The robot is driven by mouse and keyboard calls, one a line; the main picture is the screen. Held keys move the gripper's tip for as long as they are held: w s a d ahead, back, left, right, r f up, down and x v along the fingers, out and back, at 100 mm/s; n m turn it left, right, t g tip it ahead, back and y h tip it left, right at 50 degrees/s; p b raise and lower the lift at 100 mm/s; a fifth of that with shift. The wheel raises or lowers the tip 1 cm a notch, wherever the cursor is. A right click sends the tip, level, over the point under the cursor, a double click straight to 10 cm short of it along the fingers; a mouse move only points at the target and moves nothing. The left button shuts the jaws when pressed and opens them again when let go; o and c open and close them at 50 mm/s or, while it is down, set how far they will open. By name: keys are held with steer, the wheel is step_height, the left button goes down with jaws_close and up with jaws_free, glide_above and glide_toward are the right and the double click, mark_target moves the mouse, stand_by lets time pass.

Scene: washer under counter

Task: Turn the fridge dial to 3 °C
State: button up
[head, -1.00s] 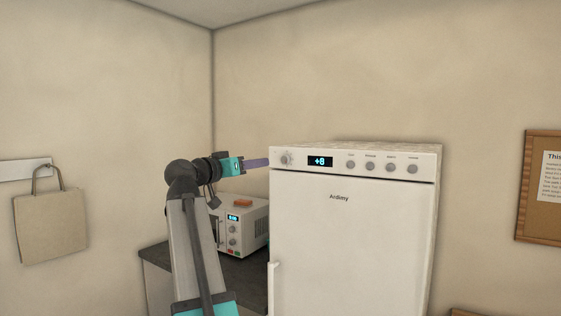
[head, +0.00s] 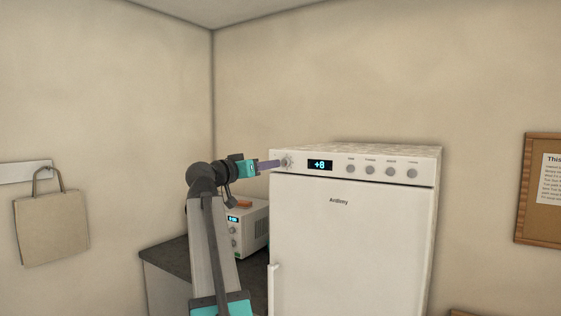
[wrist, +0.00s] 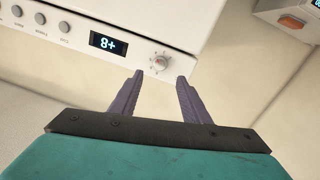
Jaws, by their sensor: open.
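The white fridge (head: 350,245) has a control strip along its top. The fridge dial (head: 287,162) is a small round knob at the strip's left end. Beside it the display (head: 320,164) reads +8. In the head view my gripper (head: 278,163) is at the dial's left. The fingertips look close to the dial; I cannot tell whether they touch it.
Several round buttons (head: 370,170) sit right of the display. A bag (head: 50,228) hangs on the left wall.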

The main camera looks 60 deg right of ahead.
mark_target(284, 162)
steer(key=d, duration=0.2)
steer(key=d+p, duration=0.1)
steer(key=d, duration=0.1)
steer(key=d+p, duration=0.1)
steer(key=d, duration=0.2)
steer(key=shift+s+r, duration=0.1)
steer(key=shift+s, duration=0.15)
steer(key=shift+d, duration=0.65)
steer(key=c, duration=1)
